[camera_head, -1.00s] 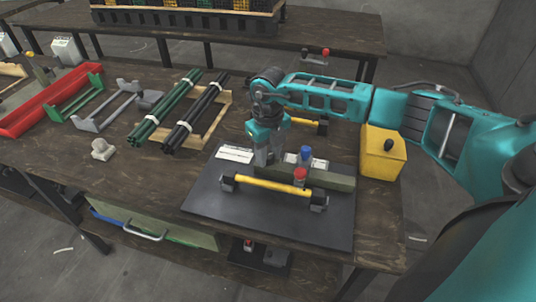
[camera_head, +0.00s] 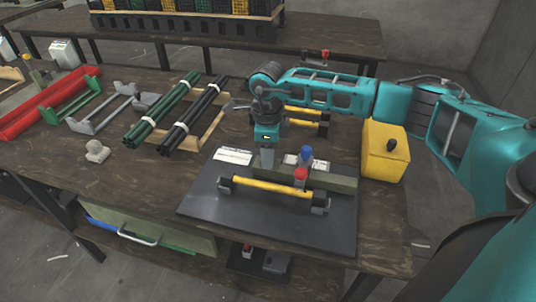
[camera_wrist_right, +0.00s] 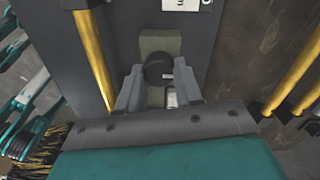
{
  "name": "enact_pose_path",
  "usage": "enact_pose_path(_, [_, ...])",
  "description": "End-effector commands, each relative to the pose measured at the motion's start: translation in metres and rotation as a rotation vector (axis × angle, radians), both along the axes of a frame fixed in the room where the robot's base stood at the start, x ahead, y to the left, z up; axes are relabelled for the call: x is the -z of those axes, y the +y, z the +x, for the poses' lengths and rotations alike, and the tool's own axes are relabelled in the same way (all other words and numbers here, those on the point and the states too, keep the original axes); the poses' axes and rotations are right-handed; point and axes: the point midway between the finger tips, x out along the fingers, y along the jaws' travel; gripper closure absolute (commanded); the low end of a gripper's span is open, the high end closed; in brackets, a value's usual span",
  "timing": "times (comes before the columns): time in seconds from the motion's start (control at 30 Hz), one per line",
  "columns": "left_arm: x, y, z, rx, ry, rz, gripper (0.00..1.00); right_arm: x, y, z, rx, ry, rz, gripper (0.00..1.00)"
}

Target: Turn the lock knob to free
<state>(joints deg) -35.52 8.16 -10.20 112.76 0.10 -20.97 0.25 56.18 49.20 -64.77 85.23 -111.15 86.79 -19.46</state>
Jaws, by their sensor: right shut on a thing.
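The lock knob (camera_wrist_right: 158,68) is a dark round knob on a grey-green block (camera_wrist_right: 160,42), seen between my fingers in the right wrist view. My right gripper (camera_wrist_right: 160,88) has one finger on each side of it and is shut on it. In the head view my right gripper (camera_head: 267,160) points down at the back of the black plate (camera_head: 230,213), and its fingers hide the knob. A small pale marking (camera_wrist_right: 171,98) shows just below the knob in the wrist view. My left gripper is not in view.
A red button (camera_head: 301,175) and a blue button (camera_head: 306,153) stand right of the gripper. A yellow bar (camera_head: 270,187) crosses the plate in front. A yellow box (camera_head: 385,152) stands at right. Green rods (camera_head: 163,108) and black rods (camera_head: 194,115) lie left.

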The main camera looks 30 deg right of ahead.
Motion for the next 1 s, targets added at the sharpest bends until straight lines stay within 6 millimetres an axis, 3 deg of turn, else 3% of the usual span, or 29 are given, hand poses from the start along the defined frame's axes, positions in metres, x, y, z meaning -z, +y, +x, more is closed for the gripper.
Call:
enact_pose_path(0.73, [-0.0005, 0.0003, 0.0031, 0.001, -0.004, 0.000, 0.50, -0.0020, 0.0002, 0.0016, -0.091, -0.005, 0.002, 0.96])
enact_pose_path(0.77, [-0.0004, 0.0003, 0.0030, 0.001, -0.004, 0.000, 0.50, -0.0020, 0.0002, 0.0016, -0.091, -0.005, 0.002, 0.64])
enact_pose_path(1.0, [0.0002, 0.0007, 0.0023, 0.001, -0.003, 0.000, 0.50, -0.0011, 0.0001, 0.0010, -0.090, -0.003, 0.001, 0.41])
